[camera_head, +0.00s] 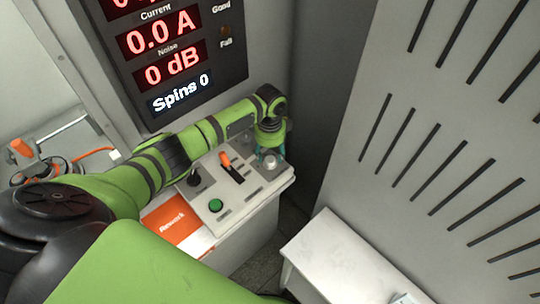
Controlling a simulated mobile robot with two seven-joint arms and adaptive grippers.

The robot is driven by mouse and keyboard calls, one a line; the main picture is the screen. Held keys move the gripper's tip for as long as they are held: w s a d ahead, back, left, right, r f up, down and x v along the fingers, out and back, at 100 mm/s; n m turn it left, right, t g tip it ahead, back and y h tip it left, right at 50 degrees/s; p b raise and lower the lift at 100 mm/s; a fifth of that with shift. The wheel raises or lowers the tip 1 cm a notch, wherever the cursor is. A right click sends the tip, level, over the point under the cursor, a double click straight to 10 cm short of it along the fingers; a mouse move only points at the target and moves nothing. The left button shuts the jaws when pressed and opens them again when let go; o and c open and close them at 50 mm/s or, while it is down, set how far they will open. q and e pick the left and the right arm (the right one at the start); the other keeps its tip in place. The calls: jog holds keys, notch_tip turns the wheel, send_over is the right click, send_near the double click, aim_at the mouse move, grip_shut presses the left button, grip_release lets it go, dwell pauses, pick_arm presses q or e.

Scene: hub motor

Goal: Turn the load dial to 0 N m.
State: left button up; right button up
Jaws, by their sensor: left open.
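A round silver knob (270,163) sits at the far right end of the grey control panel (250,200). A dark knob (194,179) stands on the same panel further left, partly beside my arm. The labels are too small to read, so I cannot tell for sure which knob is the load dial. My left gripper (269,153) points down over the silver knob with its fingers open around or just above it. Whether they touch it cannot be told. My right gripper is not in view.
Between the knobs is an orange-handled lever (227,160). A green button (215,205) and an orange Rework area (178,224) lie nearer. The display (170,60) reads 0.0 A, 0 dB, Spins 0. A slotted wall (440,130) and white table (345,260) stand right.

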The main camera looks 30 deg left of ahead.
aim_at(270, 161)
pick_arm(q)
notch_tip(270, 161, down, 2)
jog(key=shift+w+f, duration=0.1)
jog(key=shift+f, duration=0.35)
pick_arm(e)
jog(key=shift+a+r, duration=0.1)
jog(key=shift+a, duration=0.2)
pick_arm(q)
grip_shut()
